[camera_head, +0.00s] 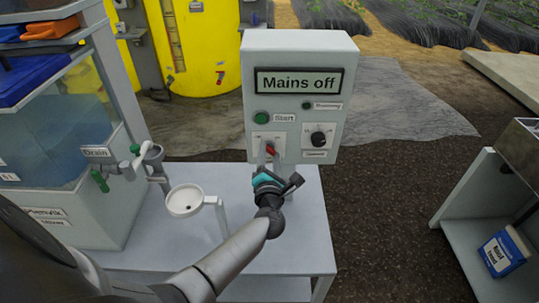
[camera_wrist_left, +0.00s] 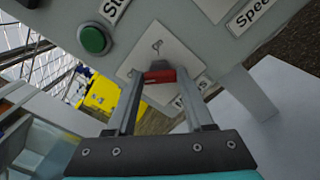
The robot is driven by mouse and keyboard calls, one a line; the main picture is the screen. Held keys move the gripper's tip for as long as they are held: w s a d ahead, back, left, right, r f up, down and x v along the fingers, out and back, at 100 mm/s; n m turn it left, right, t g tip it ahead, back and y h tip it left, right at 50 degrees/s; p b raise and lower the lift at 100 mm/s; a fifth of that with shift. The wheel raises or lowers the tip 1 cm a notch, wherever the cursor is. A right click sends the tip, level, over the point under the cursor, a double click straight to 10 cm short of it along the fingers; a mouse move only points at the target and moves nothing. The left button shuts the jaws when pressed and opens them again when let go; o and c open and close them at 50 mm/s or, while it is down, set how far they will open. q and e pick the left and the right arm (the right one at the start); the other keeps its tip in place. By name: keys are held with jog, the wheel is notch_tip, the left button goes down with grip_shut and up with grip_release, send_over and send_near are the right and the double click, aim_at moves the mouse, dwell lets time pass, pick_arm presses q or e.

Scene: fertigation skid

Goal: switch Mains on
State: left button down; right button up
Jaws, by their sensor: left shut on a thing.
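A light grey control box (camera_head: 292,55) stands at the back of the white bench, its display (camera_head: 300,82) reading "Mains off". Low on its front is the Mains switch, with a red lever (camera_head: 270,150) on a white plate. In the left wrist view the red lever (camera_wrist_left: 159,76) lies between the fingertips of my left gripper (camera_wrist_left: 160,82), which is shut on it. In the head view my left gripper (camera_head: 269,161) is just in front of the box and partly covers the switch. My right gripper is not in view.
Above the switch is a green Start button (camera_head: 261,117); it also shows in the wrist view (camera_wrist_left: 94,39). A black speed knob (camera_head: 318,139) is to the right. A white funnel cup (camera_head: 185,201) and a tank with a green-handled drain tap (camera_head: 136,149) are to the left.

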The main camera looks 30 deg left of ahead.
pick_arm(q)
jog(key=m+p, duration=0.2)
jog(key=m, duration=0.2)
jog(key=shift+d, duration=0.1)
jog(key=m+p, duration=0.1)
jog(key=m, duration=0.4)
jog(key=shift+f+p, duration=0.1)
jog(key=shift+p, duration=0.3)
jog(key=m+p, duration=0.1)
jog(key=m, duration=0.3)
jog(key=shift+m, duration=0.3)
jog(key=shift+f+m+p, duration=0.15)
jog(key=shift+m+p, duration=0.5)
jog(key=shift+m, duration=1.45)
jog(key=shift+c, duration=1.4)
grip_release()
